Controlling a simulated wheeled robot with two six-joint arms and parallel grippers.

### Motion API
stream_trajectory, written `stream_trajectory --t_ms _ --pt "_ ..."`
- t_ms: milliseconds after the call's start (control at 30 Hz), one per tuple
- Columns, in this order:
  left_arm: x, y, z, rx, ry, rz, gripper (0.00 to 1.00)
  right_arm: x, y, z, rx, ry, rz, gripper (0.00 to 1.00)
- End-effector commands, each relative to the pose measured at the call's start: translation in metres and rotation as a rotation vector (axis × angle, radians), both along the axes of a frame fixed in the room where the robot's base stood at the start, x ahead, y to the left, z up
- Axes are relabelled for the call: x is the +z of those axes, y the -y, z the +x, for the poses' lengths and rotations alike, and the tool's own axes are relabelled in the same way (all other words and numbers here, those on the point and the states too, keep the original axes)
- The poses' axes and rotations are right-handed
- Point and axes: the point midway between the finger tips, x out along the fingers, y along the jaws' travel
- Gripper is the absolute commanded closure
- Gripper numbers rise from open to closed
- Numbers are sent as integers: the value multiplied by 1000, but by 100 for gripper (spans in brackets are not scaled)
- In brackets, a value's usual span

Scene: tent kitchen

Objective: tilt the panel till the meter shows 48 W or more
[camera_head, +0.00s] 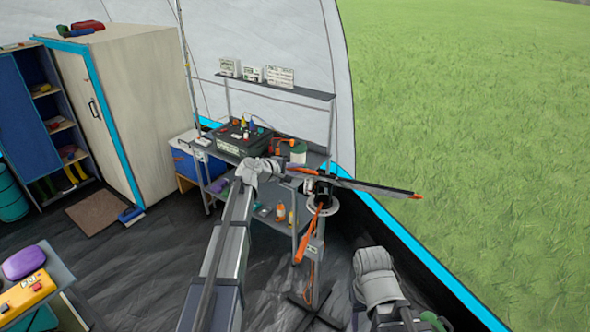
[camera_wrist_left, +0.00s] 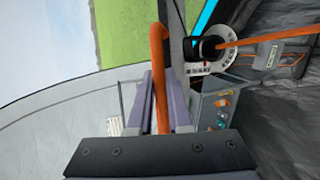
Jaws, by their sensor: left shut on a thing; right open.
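The panel (camera_head: 365,186) shows nearly edge-on in the head view, a thin slab sloping slightly down to the right above the bench's right end. A dark mount with a pale round scale (camera_head: 322,207) is under it; the scale also shows in the left wrist view (camera_wrist_left: 227,48). My left gripper (camera_head: 297,170) is at the panel's left end. In the left wrist view its purple-grey fingers (camera_wrist_left: 163,105) are shut on an orange bar-like handle (camera_wrist_left: 159,55). Small boxes that look like meters (camera_head: 252,74) stand on the upper shelf; no reading is legible.
The metal bench (camera_head: 250,160) carries a dark box (camera_head: 243,137) and a green container (camera_head: 298,152). My right arm (camera_head: 375,280) is at the lower right, fingers not visible. The tent wall is behind; grass lies beyond.

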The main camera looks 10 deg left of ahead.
Motion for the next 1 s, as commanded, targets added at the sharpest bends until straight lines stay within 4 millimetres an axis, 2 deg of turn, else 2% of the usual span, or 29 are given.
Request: stream_trajectory --t_ms 300,800,833,1000 --pt "11 1 12 1 1 0 100 11 0 0 -3 0 1 41" --pt "12 1 13 1 2 0 100 12 0 0 -3 0 1 41" --pt "12 1 13 1 2 0 79 12 0 0 -3 0 1 41" --pt "12 1 13 1 2 0 60 12 0 0 -3 0 1 41"
